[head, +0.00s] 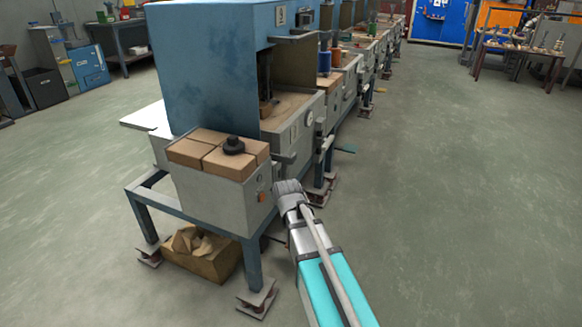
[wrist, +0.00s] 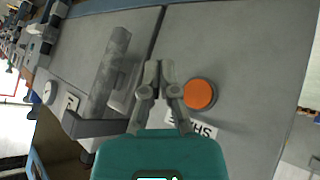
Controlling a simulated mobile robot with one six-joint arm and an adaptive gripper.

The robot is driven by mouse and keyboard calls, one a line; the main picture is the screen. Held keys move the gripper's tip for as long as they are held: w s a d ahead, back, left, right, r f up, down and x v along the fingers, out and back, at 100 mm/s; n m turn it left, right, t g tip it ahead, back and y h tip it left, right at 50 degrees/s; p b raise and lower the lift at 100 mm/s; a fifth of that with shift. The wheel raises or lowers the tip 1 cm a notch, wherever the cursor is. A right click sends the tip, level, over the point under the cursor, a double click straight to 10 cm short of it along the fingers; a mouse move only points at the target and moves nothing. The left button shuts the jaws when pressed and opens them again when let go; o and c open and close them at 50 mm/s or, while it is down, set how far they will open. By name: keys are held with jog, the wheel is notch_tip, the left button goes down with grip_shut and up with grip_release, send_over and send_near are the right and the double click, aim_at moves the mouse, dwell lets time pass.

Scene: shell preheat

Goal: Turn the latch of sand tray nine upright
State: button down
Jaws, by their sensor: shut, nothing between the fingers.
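My gripper (wrist: 160,70) is shut and empty in the wrist view, its tips in front of a grey cabinet face (wrist: 235,60). An orange round button (wrist: 199,94) is just right of the fingers, above a partly hidden white label (wrist: 207,130). A long grey bar on a bracket (wrist: 108,75) stands out left of the fingers; I cannot tell whether it is a latch. In the head view a sand-filled tray (head: 313,110) sits under the blue hood. No plate reading nine and no clear latch can be made out. My fingers are not distinguishable in the head view.
A grey box topped with brown blocks (head: 205,158) and a black knob (head: 233,146) stands at the near end of the bench row. A carton of scraps (head: 205,255) is below it. The floor to the right (head: 450,200) is clear.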

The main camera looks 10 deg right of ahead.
jog(key=w+d+f+m+y, duration=0.1)
jog(key=m+y, duration=0.1)
jog(key=m+t+y+b, duration=0.6)
jog(key=m+y+b, duration=0.15)
jog(key=m, duration=0.85)
send_near(287, 153)
jog(key=v, duration=0.5)
jog(key=shift+w+f+p, duration=0.2)
jog(key=shift+w+p, duration=0.1)
jog(key=shift+p, duration=0.05)
jog(key=shift+w, duration=0.1)
jog(key=x, duration=1)
jog(key=shift+w+a, duration=0.15)
jog(key=shift+s+a+r, duration=0.1)
jog(key=shift+s+a, duration=0.5)
jog(key=shift+s, duration=0.3)
jog(key=shift+s+a+r, duration=0.1)
jog(key=shift+s+a, duration=0.45)
jog(key=shift+s, duration=0.4)
